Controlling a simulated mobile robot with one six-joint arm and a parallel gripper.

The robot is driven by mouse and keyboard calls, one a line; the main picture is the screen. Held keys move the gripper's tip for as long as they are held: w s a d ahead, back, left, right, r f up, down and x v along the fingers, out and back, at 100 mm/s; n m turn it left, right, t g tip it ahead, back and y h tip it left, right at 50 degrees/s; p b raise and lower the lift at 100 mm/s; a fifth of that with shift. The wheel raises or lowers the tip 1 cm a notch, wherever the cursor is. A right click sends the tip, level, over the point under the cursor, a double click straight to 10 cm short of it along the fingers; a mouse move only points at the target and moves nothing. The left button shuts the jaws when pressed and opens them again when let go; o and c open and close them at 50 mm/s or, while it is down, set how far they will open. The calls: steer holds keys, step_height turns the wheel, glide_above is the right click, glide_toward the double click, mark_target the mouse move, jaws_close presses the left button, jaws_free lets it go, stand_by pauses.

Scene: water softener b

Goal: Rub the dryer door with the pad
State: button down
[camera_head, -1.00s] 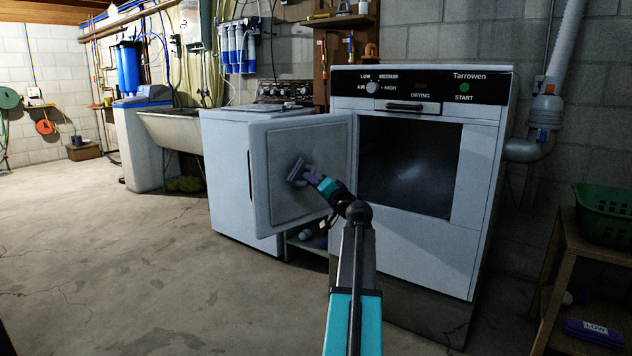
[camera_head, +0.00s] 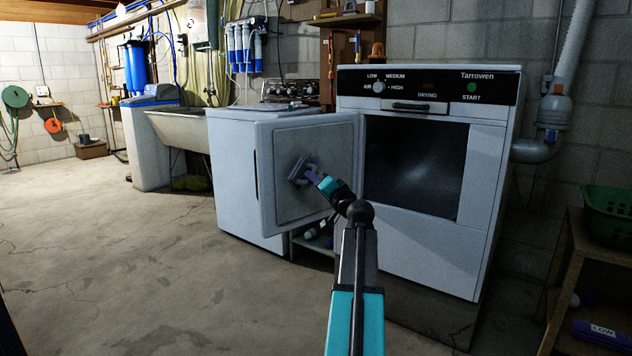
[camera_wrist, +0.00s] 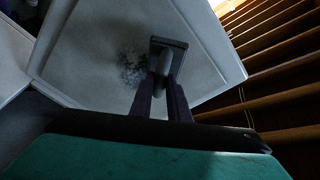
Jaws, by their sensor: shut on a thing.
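The dryer door (camera_head: 290,205) hangs open to the left of the dryer, its inner face toward me. It also fills much of the wrist view (camera_wrist: 95,60). A dark smudge (camera_wrist: 131,68) marks its inner face beside the pad. My gripper (camera_head: 313,177) is in front of the door's middle and is shut on the handle of the grey pad (camera_head: 299,169). In the wrist view my gripper's fingers (camera_wrist: 163,92) close on the handle of the pad (camera_wrist: 169,43). The pad lies at or against the door; I cannot tell whether it touches.
The white dryer (camera_head: 425,240) stands right of the door, its drum opening dark. A washer (camera_head: 235,185) stands behind the door. A wooden shelf (camera_head: 575,250) with a green basket (camera_head: 607,213) is at the right. The concrete floor (camera_head: 110,270) at the left is clear.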

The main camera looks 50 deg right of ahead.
steer(key=shift+w+r+p, duration=0.1)
steer(key=shift+r+p, duration=0.2)
steer(key=shift+r, duration=0.5)
steer(key=shift+w+d+b, duration=0.15)
steer(key=shift+d+b, duration=0.65)
steer(key=shift+d, duration=0.8)
steer(key=shift+d, duration=0.1)
steer(key=shift+w+d+b, duration=0.2)
steer(key=shift+d+b, duration=0.5)
steer(key=shift+d, duration=0.8)
steer(key=shift+w+d+b, duration=0.15)
steer(key=shift+d+b, duration=0.5)
steer(key=shift+d, duration=0.95)
